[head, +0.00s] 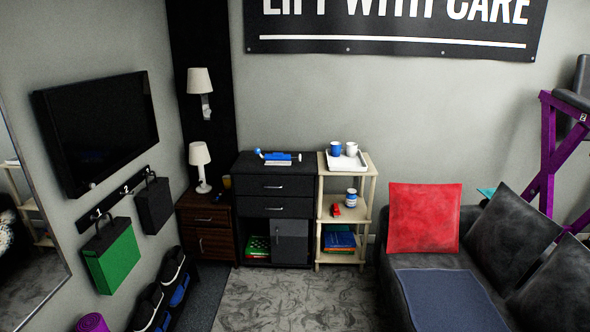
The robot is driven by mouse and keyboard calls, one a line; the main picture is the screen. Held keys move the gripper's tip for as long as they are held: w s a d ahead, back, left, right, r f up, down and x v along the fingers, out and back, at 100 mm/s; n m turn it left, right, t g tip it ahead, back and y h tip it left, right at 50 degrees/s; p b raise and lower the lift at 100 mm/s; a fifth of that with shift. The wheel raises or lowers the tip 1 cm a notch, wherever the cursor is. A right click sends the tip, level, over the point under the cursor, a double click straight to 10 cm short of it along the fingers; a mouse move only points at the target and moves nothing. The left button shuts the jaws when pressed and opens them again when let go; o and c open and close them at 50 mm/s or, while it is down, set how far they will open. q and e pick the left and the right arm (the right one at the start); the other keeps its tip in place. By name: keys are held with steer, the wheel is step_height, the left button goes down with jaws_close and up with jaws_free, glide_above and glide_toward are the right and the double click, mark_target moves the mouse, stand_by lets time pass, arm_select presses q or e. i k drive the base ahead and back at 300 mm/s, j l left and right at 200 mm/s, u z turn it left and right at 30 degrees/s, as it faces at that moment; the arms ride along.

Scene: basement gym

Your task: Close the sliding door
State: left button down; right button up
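A black cabinet (275,207) stands against the back wall, with two drawers above a lower compartment. A dark grey door panel (290,243) with a small upright handle covers the right part of the lower compartment. This looks like the sliding door. The left part of the compartment is open, and a green item (258,246) shows inside. What lies behind the panel is hidden. Neither of my grippers is in view.
A light wooden shelf (346,214) stands right of the cabinet, and a brown nightstand (206,226) stands left. A dark sofa (397,242) with cushions fills the right. The patterned carpet (292,300) before the cabinet is clear.

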mark_target(289, 237)
steer(key=i, duration=3.2)
steer(key=i+z, duration=0.25)
steer(key=i, duration=0.15)
steer(key=i+j+z, duration=0.25)
steer(key=i, duration=0.15)
steer(key=l, duration=0.05)
